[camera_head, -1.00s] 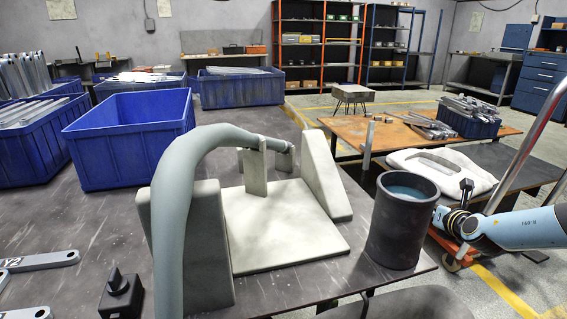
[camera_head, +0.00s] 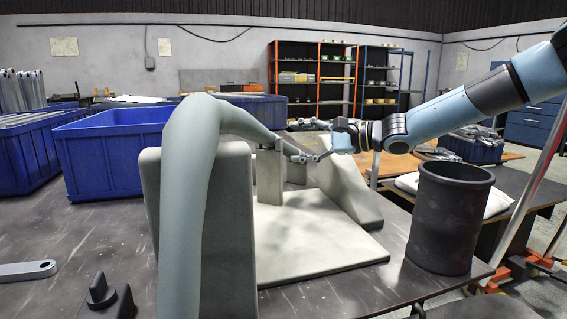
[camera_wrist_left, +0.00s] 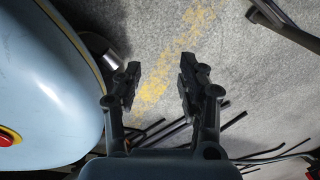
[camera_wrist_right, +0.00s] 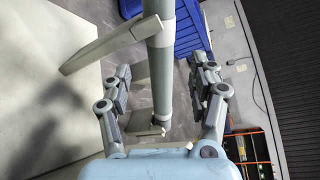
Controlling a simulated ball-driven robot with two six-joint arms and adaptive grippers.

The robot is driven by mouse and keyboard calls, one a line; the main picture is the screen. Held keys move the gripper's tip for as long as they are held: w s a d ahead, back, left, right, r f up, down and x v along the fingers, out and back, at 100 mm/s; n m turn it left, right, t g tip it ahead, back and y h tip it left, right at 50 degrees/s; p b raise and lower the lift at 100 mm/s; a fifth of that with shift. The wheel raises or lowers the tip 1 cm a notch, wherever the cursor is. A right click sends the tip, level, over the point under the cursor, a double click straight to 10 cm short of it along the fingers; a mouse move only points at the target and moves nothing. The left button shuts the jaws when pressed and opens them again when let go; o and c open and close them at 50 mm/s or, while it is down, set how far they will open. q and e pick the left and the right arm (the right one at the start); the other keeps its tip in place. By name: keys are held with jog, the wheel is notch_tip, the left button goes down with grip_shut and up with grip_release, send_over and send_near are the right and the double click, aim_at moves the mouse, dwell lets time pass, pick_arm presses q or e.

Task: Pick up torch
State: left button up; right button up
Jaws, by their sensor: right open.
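A thick grey-blue tube (camera_head: 190,165), apparently the torch with its lead, rises from the front of the table, arcs over a pale slab and narrows toward a pale upright plate. My right gripper (camera_head: 309,143) is open around or beside its narrow end; exact depth is unclear in the head view. In the right wrist view the tube (camera_wrist_right: 161,75) runs between the open fingers of my right gripper (camera_wrist_right: 162,88), with no contact visible. My left gripper (camera_wrist_left: 159,82) is open and empty above the floor, and is out of the head view.
A pale fixture base (camera_head: 310,245) with upright slabs stands around the tube. A dark cylindrical bin (camera_head: 447,220) stands at right. Blue crates (camera_head: 110,155) are behind at left. A grey bracket (camera_head: 25,271) and a black clamp (camera_head: 103,298) lie at front left.

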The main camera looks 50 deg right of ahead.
aim_at(286, 149)
jog(key=b+x, duration=0.5)
jog(key=b, duration=0.1)
jog(key=shift+w+a+b, duration=0.1)
jog(key=shift+a+b, duration=0.15)
jog(key=shift+b, duration=0.05)
pick_arm(q)
jog(key=w+d+r, duration=0.3)
jog(key=w+r, duration=0.7)
jog(key=w, duration=0.4)
jog(key=shift+w+d+r, duration=0.25)
jog(key=shift+w+d, duration=0.1)
jog(key=shift+d, duration=0.05)
pick_arm(e)
jog(key=shift+r, duration=0.1)
jog(key=shift+c, duration=0.4)
jog(key=c, duration=1.1)
grip_shut()
pick_arm(q)
jog(key=shift+t, duration=0.3)
